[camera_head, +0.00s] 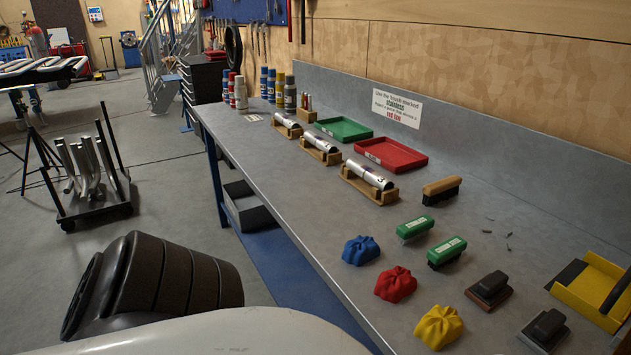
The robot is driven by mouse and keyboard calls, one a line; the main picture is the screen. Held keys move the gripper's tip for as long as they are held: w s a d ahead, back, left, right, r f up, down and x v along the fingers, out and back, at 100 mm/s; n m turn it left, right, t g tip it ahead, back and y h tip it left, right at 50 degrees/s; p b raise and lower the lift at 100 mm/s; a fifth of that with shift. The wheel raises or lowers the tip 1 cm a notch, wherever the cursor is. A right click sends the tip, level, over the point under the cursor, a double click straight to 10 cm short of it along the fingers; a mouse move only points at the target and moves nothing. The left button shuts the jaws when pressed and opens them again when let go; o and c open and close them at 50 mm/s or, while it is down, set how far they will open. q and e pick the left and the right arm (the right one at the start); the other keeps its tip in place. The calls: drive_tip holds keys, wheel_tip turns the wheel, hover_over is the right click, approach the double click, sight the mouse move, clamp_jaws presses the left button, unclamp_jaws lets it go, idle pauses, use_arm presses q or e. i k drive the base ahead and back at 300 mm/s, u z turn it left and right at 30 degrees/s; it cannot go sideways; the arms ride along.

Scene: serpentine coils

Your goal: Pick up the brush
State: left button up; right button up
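Several brushes lie on the grey workbench (300,215). One brush with a wooden handle (441,186) and dark bristles lies near the back, right of the red tray. Two green-handled brushes with white labels are in front of it: one is farther left (415,227), the other nearer (446,250). Their label text is too small to read. A sign (397,107) on the bench's back panel speaks of using the brush marked "stainless" and shows "red tray" in red print. Neither of my grippers is in view.
Metal tubes (368,176) sit in wooden cradles beside a green tray (343,129) and a red tray (391,154). Blue, red and yellow cloth bundles (395,284) line the front edge. Dark blocks (489,289) and a yellow dustpan-like piece (591,287) lie to the right.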

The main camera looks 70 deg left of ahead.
sight(408, 231)
drive_tip(key=u, duration=2.25)
